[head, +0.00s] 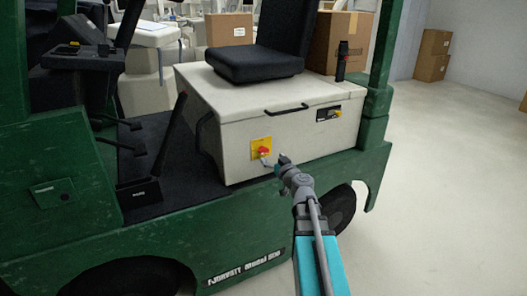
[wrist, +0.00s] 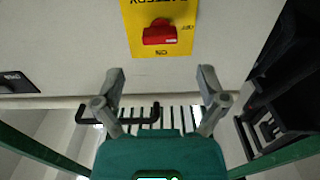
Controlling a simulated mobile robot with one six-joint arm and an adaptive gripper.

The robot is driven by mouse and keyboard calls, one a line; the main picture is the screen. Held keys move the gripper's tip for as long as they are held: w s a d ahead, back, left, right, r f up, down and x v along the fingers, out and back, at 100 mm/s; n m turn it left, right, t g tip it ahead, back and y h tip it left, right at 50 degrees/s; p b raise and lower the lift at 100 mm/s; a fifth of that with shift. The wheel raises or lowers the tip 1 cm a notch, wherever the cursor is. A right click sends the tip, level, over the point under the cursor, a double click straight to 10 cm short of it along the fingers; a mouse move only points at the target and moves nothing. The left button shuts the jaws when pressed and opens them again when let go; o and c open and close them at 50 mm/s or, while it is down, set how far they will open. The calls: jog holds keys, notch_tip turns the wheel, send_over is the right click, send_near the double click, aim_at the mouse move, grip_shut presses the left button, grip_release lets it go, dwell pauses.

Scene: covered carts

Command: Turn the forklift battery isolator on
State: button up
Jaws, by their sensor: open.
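The battery isolator is a red knob (head: 264,151) on a yellow plate (head: 255,157), on the cream front panel below the forklift's seat. In the wrist view the red knob (wrist: 160,33) is at the top centre, its long side across the picture. The yellow plate (wrist: 141,46) has an upside-down ON mark below the knob there, and cut-off lettering above it. My gripper (head: 272,161) is just in front of the panel, close to the knob. In the wrist view my gripper (wrist: 160,74) has its fingers wide apart and empty, with the knob beyond their tips, apart from them.
A black handle (head: 287,110) sits on the lid's edge above. The black seat (head: 255,64) and a dark lever (head: 173,125) are nearby. Open floor (head: 440,190) lies at right.

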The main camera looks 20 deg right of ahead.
aim_at(265, 151)
jog(key=shift+w+a, duration=0.15)
jog(key=shift+w, duration=3.25)
jog(key=c, duration=1.2)
jog(key=shift+o, duration=0.2)
